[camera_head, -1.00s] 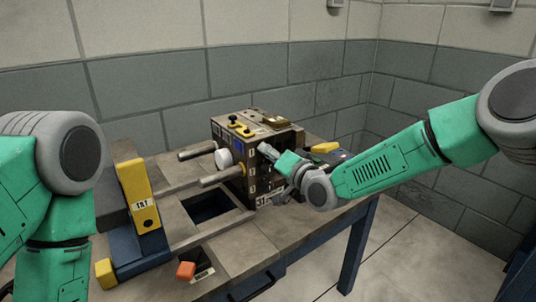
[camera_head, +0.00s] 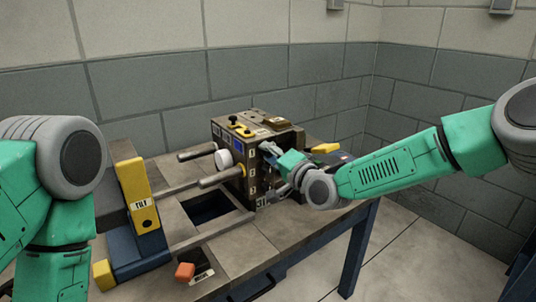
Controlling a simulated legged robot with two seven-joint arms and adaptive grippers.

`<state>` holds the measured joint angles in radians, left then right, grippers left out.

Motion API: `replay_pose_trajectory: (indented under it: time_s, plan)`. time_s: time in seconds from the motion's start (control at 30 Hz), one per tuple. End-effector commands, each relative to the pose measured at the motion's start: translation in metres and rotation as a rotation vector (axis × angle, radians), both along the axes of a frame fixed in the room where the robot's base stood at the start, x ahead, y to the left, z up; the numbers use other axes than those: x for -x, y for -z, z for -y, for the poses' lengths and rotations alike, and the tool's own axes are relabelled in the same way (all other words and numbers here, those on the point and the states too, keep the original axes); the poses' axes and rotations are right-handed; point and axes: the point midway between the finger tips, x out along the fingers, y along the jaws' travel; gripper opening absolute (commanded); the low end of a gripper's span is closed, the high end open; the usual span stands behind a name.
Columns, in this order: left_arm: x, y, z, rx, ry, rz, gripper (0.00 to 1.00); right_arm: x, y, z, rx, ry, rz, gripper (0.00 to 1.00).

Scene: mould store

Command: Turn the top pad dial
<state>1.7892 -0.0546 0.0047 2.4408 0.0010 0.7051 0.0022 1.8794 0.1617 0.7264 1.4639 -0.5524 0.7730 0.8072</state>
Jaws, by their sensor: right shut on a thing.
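A dark brown mould block (camera_head: 226,133) stands on the bench, with small marked parts down its right-hand face. My right gripper (camera_head: 268,153) is at the upper part of that face, shut on a small part there that I take to be the top pad dial. The fingers and my wrist hide the dial, so its setting cannot be read. My left arm comes in at the left edge, and its gripper is out of the picture.
The bench (camera_head: 240,254) has a rectangular opening beside the block. A yellow and blue tilt stand (camera_head: 139,195) stands at the left, and an orange knob (camera_head: 185,271) is at the front. Rods and a white knob (camera_head: 223,158) stick out from the block's left. Floor is clear at right.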

Motion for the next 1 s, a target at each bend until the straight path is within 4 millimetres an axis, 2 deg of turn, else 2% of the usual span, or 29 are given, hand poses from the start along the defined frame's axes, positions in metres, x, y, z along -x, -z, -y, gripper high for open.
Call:
replay_pose_trajectory:
  time_s: [0.03,0.1,0.13,0.17,0.2,0.77,0.87,1.0]
  plan:
    - [0.0,0.0,0.0,0.0,0.0,0.0,0.4,0.002,0.008,0.001,0.005,-0.002,-0.014,0.0]
    - [0.0,0.0,0.0,0.0,0.0,0.0,0.4,0.002,0.008,0.001,0.005,-0.002,-0.014,0.0]
    - [0.0,0.0,0.0,0.0,0.0,0.0,0.4,0.002,0.008,0.001,0.005,-0.002,-0.014,0.3]
    - [0.0,0.0,0.0,0.0,0.0,0.0,0.4,0.002,0.008,0.001,0.005,-0.002,-0.014,0.41]
    - [0.0,0.0,0.0,0.0,0.0,0.0,0.4,0.002,0.008,0.001,0.005,-0.001,-0.013,0.43]
    - [0.002,-0.001,0.0,0.0,0.0,0.003,0.4,0.004,0.002,0.002,0.003,0.0,-0.003,0.43]
    - [0.002,-0.001,0.0,0.0,0.0,0.003,0.4,0.013,0.001,0.01,0.002,0.001,-0.004,0.43]
    - [0.002,-0.001,0.0,0.0,0.0,0.003,0.4,0.035,0.002,0.026,0.003,0.0,-0.006,0.43]
